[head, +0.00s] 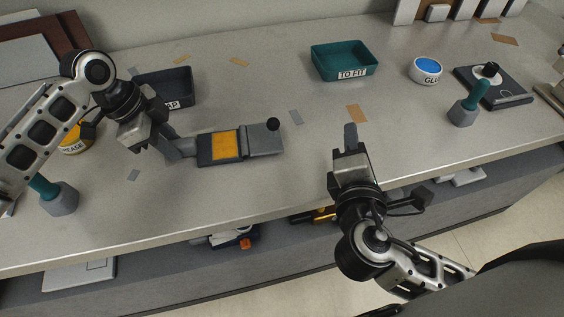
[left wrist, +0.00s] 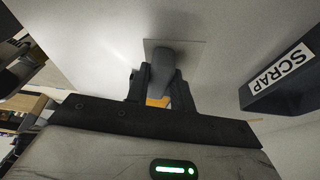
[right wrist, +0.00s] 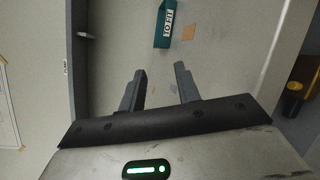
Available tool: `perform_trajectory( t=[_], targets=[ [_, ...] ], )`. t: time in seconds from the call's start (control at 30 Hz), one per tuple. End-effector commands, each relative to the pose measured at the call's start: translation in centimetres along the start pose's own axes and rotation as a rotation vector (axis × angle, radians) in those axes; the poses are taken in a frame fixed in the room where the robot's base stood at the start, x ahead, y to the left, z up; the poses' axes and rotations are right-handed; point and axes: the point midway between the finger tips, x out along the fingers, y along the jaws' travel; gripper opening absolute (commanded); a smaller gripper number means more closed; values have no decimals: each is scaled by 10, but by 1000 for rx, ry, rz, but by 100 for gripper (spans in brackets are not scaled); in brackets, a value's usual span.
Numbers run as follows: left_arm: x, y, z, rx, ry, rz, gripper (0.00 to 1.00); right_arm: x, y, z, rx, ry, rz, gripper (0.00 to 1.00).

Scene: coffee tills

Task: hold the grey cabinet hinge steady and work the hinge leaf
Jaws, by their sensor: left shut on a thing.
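The grey cabinet hinge (head: 262,142) lies on the bench left of centre, with an orange patch (head: 225,145) on its dark middle part. My left gripper (head: 186,149) is shut on the hinge's left end. The left wrist view shows the hinge (left wrist: 163,58) between the two fingers, partly hidden by them. My right gripper (head: 351,134) is to the right of the hinge, apart from it, over the bench near the front edge. In the right wrist view its fingers (right wrist: 160,86) are apart with nothing between them.
A dark scrap tray (head: 172,84) stands behind the left gripper, and a teal "TO FIT" tray (head: 343,61) is at the back. A glue tub (head: 425,71) and a teal-handled tool (head: 468,103) stand at the right. The bench between hinge and right gripper is clear.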

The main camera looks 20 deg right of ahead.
Motion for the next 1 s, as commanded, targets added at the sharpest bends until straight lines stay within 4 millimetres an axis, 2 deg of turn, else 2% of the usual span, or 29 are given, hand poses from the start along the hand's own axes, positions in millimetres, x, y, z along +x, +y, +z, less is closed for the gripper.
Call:
perform_trajectory(
  t=[0.1, 0.23, 0.3, 0.4, 0.53, 0.67, 0.77, 1.0],
  targets=[
    [-1, 0, -1, 0, 2, -1, 0, 15, 19, -32, -244, 14, 126, 33],
    [-1, 0, -1, 0, 2, -1, 0, 26, 40, -70, -535, 12, 272, 33],
    [-1, 0, -1, 0, 2, -1, 0, 20, 44, -92, -673, 19, 329, 33],
    [-1, 0, 0, 0, 1, -1, 0, -4, 36, -110, -757, 47, 339, 33],
    [-1, 0, 0, 0, 1, -1, 0, -24, 27, -120, -791, 73, 327, 33],
    [-1, 0, 0, 0, 1, -1, 0, -30, 25, -124, -801, 83, 323, 33],
    [-1, 0, 0, 0, 1, -1, 0, -25, 26, -126, -800, 87, 322, 33],
    [-1, 0, 0, 0, 2, -1, 0, 9, 36, -132, -800, 82, 323, 33]
  ],
)
